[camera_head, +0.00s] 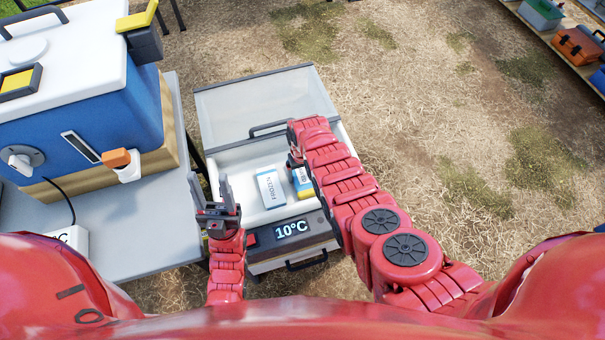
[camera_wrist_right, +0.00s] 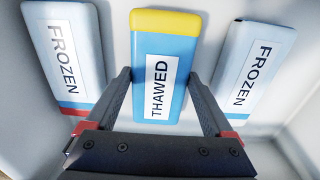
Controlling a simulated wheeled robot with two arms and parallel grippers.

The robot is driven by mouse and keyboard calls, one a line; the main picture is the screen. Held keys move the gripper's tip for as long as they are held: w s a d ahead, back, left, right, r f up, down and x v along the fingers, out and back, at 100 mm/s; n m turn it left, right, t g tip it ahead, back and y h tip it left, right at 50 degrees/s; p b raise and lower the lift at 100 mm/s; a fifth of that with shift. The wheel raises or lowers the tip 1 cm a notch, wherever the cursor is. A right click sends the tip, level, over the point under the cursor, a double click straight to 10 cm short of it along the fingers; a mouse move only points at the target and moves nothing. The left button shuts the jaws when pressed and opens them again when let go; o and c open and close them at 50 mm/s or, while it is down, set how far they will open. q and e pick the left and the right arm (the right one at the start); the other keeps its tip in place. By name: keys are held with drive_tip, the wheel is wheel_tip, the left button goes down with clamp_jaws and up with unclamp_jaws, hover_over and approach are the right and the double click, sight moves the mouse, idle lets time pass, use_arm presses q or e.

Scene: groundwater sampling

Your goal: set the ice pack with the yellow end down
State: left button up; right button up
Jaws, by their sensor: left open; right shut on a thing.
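The ice pack with the yellow end (camera_wrist_right: 165,55) is blue, with a white THAWED label. My right gripper (camera_wrist_right: 158,78) is shut on it, with a finger on each side, and the yellow end points away from the gripper. In the head view this pack (camera_head: 303,183) shows partly beside my right arm, inside the white cooler box (camera_head: 235,160). I cannot tell whether it touches the box floor. Two packs labelled FROZEN flank it in the wrist view, one left (camera_wrist_right: 62,55) and one right (camera_wrist_right: 255,70). My left gripper (camera_head: 226,190) is open and empty at the box's left edge.
The cooler's clear lid (camera_head: 265,100) stands open at the back. A 10°C display (camera_head: 292,229) is on its front. A grey table (camera_head: 140,225) with a blue and white machine (camera_head: 80,120) stands at left. Shelved cases (camera_head: 580,45) are far right, with open ground between.

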sight(302, 176)
drive_tip(key=shift+f, duration=0.25)
drive_tip(key=o, duration=1.5)
drive_tip(key=shift+r, duration=0.1)
drive_tip(key=shift+c, duration=0.2)
drive_tip(key=shift+r+p, duration=0.35)
drive_tip(key=shift+r, duration=0.15)
wheel_tip(302, 176, up, 3)
drive_tip(key=shift+f+p, duration=0.1)
drive_tip(key=shift+p, duration=0.55)
wheel_tip(302, 176, up, 8)
drive_tip(key=shift+r, duration=0.25)
